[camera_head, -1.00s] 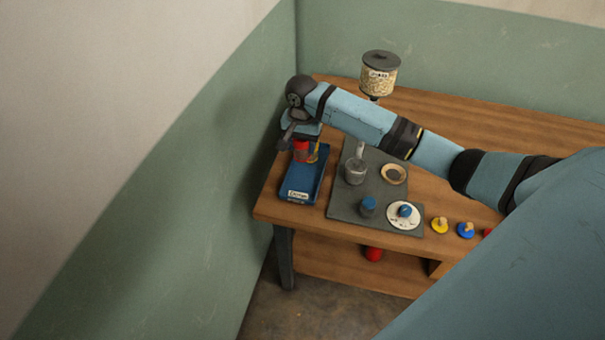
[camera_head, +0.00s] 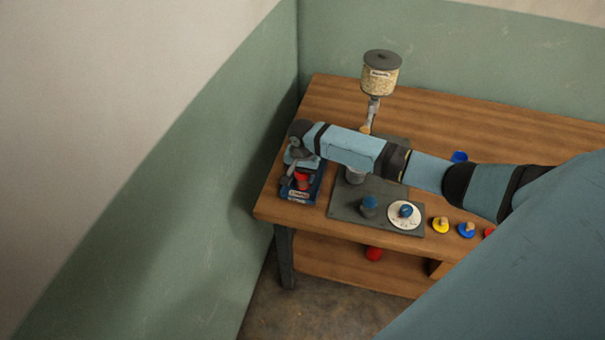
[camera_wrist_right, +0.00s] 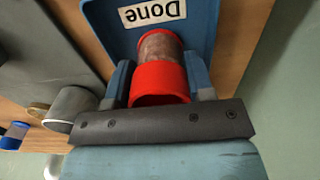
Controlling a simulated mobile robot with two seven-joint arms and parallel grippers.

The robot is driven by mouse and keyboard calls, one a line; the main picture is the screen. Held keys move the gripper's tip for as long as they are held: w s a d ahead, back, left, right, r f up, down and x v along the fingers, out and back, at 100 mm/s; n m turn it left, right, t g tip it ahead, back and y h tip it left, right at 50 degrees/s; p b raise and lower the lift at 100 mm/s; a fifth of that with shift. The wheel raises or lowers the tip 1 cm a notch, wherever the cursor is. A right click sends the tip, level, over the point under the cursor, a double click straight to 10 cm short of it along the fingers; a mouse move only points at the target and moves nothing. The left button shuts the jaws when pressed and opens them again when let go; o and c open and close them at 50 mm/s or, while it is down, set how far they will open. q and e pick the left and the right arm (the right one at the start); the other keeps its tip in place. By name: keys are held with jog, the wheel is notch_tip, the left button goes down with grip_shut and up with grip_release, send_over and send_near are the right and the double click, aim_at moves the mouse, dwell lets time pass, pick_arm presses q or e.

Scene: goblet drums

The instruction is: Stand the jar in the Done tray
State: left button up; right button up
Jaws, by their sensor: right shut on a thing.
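The jar (camera_head: 302,181), red with a brown see-through part, is in my right gripper (camera_head: 299,163). In the right wrist view the jar (camera_wrist_right: 160,82) sits between the two fingers of the right gripper (camera_wrist_right: 160,88), which are shut on it. The blue Done tray (camera_head: 319,187) lies at the left end of the table. The jar is over the tray, near its labelled side; the tray's blue floor and label also show in the right wrist view (camera_wrist_right: 106,22). Whether the jar's base touches the tray floor is hidden. My left gripper is not in view.
A hopper (camera_head: 380,72) stands behind. Yellow (camera_head: 440,225) and blue (camera_head: 466,230) knobbed discs lie right. A wall stands close left.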

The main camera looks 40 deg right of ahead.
jog(key=shift+f, duration=0.1)
jog(key=o, duration=1)
jog(key=shift+o, duration=0.2)
